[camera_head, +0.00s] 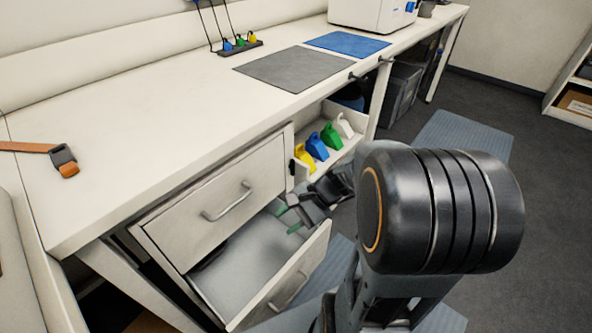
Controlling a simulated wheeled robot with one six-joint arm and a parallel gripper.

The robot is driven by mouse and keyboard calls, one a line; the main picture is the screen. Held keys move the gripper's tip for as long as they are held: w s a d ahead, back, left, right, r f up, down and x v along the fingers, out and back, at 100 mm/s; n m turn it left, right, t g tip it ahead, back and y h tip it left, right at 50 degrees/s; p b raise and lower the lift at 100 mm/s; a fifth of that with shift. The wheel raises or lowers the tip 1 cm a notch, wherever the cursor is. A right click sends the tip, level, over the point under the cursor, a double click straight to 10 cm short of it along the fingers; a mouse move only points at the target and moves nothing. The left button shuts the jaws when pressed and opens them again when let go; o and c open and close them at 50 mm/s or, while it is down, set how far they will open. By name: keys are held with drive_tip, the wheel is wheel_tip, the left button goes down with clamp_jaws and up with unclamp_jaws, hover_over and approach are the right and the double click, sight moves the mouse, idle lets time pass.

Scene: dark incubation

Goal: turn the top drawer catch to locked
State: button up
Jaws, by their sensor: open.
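The top drawer (215,190) is shut, with a grey bar handle (228,203) on its front. A small black piece (292,167) sits on the cabinet's right edge beside the top drawer; it looks like the catch, but its turned position is too small to tell. My gripper (289,219) is open, with green-tipped fingers. It appears below the black piece and right of the top drawer, over the open lower drawer in the picture. No object shows between its fingers. My arm hides part of the area to its right.
The lower drawer (285,287) is pulled out, with a dark item inside. A shelf right of the cabinet holds yellow (304,157), blue (317,146), green (332,136) and white (345,125) pieces. The bench top (160,125) is above, with an orange strap (35,147) at left.

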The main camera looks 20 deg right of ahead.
drive_tip(key=w+d+f+m+t+y+b, duration=0.1)
drive_tip(key=w+d+f+m+t+y, duration=0.15)
drive_tip(key=w+d+m+t, duration=0.45)
drive_tip(key=m+t+h+b, duration=0.2)
drive_tip(key=m+t+h, duration=0.2)
drive_tip(key=m+t, duration=0.55)
approach(294, 165)
drive_tip(key=shift+m+g, duration=0.75)
drive_tip(key=shift+g, duration=0.2)
drive_tip(key=x, duration=0.3)
drive_tip(key=r+b+x, duration=0.1)
drive_tip(key=x, duration=0.1)
drive_tip(key=b+x, duration=0.1)
drive_tip(key=x, duration=0.2)
drive_tip(key=shift+w+d+r, duration=0.15)
drive_tip(key=shift+w+r, duration=0.05)
drive_tip(key=shift+w, duration=0.3)
drive_tip(key=shift+c, duration=0.3)
clamp_jaws()
